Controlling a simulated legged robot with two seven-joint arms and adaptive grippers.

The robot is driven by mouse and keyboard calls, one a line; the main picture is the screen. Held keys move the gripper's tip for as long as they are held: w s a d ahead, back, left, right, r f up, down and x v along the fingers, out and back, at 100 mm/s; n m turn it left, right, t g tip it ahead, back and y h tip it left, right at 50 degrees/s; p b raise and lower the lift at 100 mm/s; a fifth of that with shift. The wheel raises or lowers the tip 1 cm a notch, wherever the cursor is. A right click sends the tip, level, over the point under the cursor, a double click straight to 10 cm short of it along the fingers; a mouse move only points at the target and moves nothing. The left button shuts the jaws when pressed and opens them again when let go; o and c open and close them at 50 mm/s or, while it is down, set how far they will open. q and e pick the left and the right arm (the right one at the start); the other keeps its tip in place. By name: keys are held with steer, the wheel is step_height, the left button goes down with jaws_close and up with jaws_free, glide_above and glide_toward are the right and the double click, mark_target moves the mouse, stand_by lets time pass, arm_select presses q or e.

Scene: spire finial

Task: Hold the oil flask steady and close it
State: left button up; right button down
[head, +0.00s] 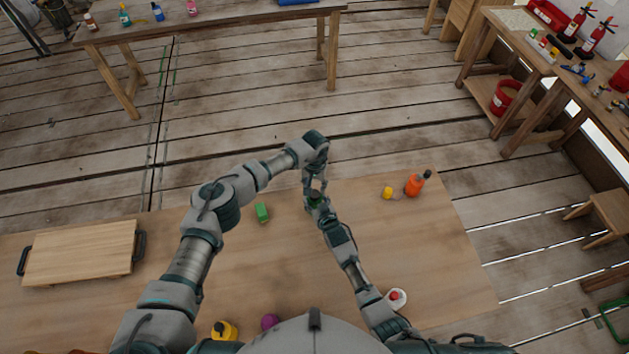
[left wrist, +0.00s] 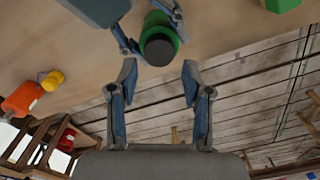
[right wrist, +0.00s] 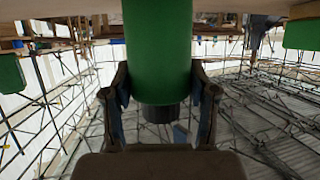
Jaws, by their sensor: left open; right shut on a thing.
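The green oil flask (head: 315,195) stands near the far edge of the wooden table, mostly hidden by my grippers in the head view. The left wrist view shows its green body (left wrist: 154,20) and round dark top (left wrist: 160,48). I cannot tell whether that top is a fitted cap. My right gripper (right wrist: 158,100) is shut around the green body, with the dark end (right wrist: 158,112) showing between its fingers. My left gripper (left wrist: 158,80) is open and empty, its fingertips pointing at the dark top and apart from it. In the head view the left gripper (head: 315,182) is just above the flask.
A green block (head: 262,212) lies left of the grippers. A yellow piece (head: 388,193) and an orange bottle (head: 415,185) are to the right. A white bottle (head: 396,299), yellow bottle (head: 224,331) and purple ball (head: 270,321) are nearer. A handled board (head: 80,253) lies far left.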

arm_select(q)
steer(key=n, duration=0.7)
steer(key=shift+s+d+r+n, duration=0.1)
steer(key=shift+d+r+n, duration=0.1)
steer(key=shift+n, duration=0.2)
steer(key=n, duration=0.5)
steer(key=shift+r, duration=0.15)
steer(key=n, duration=0.5)
steer(key=shift+r, duration=0.2)
steer(key=n, duration=0.7)
steer(key=shift+r+n, duration=0.2)
steer(key=shift+n, duration=0.2)
steer(key=n, duration=0.7)
steer(key=shift+r+n, duration=0.25)
steer(key=shift+n, duration=0.15)
steer(key=n, duration=0.5)
steer(key=shift+r, duration=0.2)
steer(key=n, duration=0.5)
steer(key=shift+r, duration=0.15)
steer(key=n, duration=0.6)
steer(key=shift+a+r+n, duration=0.1)
steer(key=shift+r+n, duration=0.15)
steer(key=shift+n, duration=0.15)
